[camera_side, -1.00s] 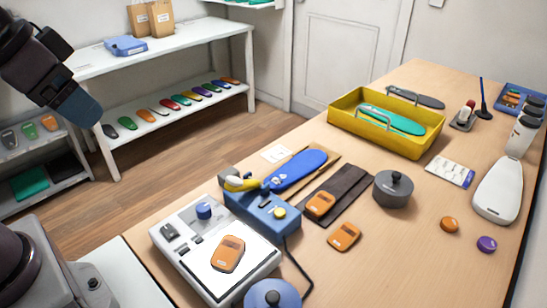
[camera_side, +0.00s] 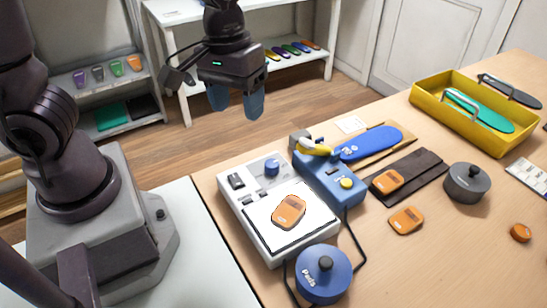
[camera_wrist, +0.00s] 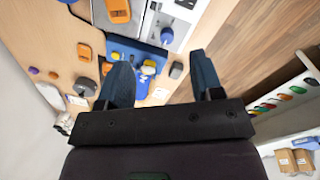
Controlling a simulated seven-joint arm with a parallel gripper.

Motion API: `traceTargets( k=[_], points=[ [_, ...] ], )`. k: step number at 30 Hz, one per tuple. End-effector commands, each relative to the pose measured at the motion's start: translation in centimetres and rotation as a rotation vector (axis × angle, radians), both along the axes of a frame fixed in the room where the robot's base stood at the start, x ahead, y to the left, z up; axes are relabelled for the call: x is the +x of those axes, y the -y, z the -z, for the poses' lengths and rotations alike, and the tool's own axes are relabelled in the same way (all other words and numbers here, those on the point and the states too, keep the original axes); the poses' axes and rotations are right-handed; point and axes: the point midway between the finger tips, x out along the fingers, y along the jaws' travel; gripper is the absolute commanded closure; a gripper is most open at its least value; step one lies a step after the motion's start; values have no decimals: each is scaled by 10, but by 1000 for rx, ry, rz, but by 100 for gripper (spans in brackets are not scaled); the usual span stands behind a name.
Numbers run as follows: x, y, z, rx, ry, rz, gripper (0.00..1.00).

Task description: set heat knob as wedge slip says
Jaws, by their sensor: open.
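The blue heat knob (camera_side: 271,167) stands on the upper part of a white-topped heater (camera_side: 240,222); it also shows in the wrist view (camera_wrist: 167,36). An orange piece (camera_side: 289,211) lies on the heater's white plate. A small white slip (camera_side: 351,124), possibly the wedge slip, lies at the table's far edge by a blue insole (camera_side: 370,143); its writing is too small to read. My gripper (camera_side: 237,102) is open and empty, high above and behind the heater in the side view. Its two blue fingers (camera_wrist: 162,78) are apart from the knob in the wrist view.
A blue device with yellow parts (camera_side: 330,177) stands right of the heater. A blue lidded pot (camera_side: 324,273) with a cable is in front. A grey pot (camera_side: 466,183), orange pieces (camera_side: 406,220) and a yellow tray (camera_side: 430,105) are further right. Space above the heater is clear.

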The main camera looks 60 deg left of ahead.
Motion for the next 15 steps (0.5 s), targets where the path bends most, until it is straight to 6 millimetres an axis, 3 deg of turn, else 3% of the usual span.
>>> traceTargets(
  k=[3,6,10,15],
  points=[
    [24,-3,39,56,-85,-356,40],
    [43,-11,58,95,-88,-688,40],
    [63,-22,61,79,-46,-1030,40],
    [69,-21,58,42,-31,-1240,40]
  ],
)
